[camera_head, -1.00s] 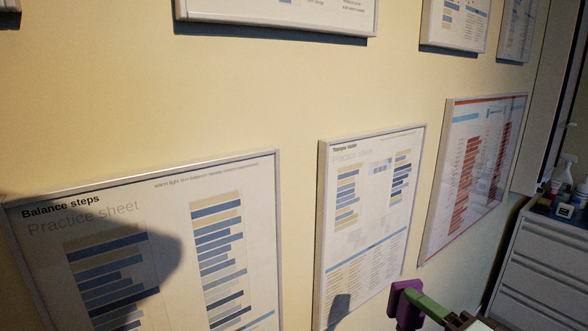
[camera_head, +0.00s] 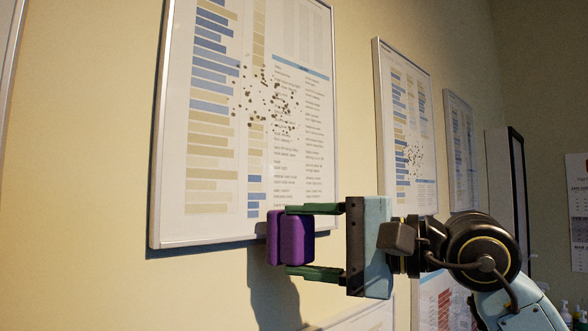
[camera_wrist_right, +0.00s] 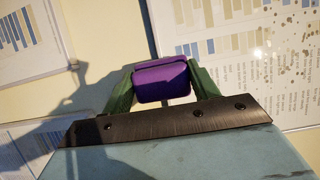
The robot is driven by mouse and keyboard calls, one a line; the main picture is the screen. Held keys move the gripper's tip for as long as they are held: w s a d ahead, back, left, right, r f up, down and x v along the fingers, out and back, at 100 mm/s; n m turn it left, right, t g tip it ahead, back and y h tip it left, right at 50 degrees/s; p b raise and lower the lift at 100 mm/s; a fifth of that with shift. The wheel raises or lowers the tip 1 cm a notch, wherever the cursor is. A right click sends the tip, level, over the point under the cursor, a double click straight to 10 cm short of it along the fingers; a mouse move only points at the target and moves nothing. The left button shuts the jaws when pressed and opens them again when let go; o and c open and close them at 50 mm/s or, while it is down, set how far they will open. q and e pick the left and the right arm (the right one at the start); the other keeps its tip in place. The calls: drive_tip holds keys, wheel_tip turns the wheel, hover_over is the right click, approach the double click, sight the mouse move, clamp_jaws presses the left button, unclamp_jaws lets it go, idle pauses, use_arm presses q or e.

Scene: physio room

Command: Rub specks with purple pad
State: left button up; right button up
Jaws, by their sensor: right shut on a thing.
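The purple pad (camera_head: 291,238) is in my right gripper (camera_head: 314,240), whose green fingers are shut on it from above and below. It also shows in the right wrist view (camera_wrist_right: 161,82) between the two fingers (camera_wrist_right: 162,88). In the head view the pad is at the lower right corner of a large framed sheet (camera_head: 240,130). Dark specks (camera_head: 267,98) are scattered on that sheet, above the pad. More specks (camera_head: 413,158) are on a smaller framed sheet (camera_head: 408,130) to the right. I cannot tell whether the pad touches the wall. My left gripper is not in view.
Another framed chart (camera_head: 460,145) and a dark-edged frame (camera_head: 513,180) hang farther right. Lower frames (camera_head: 365,318) show beneath my right gripper. A calendar (camera_head: 577,205) hangs at the far right. Bare wall (camera_head: 200,290) lies below the large sheet.

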drive_tip(key=s+a+r+p, duration=0.1)
drive_tip(key=s+r+p, duration=0.1)
drive_tip(key=s+r, duration=0.5)
drive_tip(key=s+a+r+p, duration=0.1)
drive_tip(key=s+a+r, duration=0.1)
drive_tip(key=r, duration=1)
drive_tip(key=shift+t+h, duration=0.3)
drive_tip(key=shift+t, duration=0.1)
drive_tip(key=shift+w+a+f+p, duration=0.1)
drive_tip(key=shift+w+a+p, duration=0.4)
drive_tip(key=shift+w, duration=0.3)
drive_tip(key=shift+w+a+f+p, duration=0.1)
drive_tip(key=shift+w+a+p, duration=0.4)
drive_tip(key=shift+w, duration=0.3)
drive_tip(key=shift+w+a+p, duration=0.4)
drive_tip(key=shift+w+a, duration=0.15)
drive_tip(key=shift+w, duration=0.25)
drive_tip(key=shift+w+a, duration=0.4)
drive_tip(key=shift+w, duration=0.2)
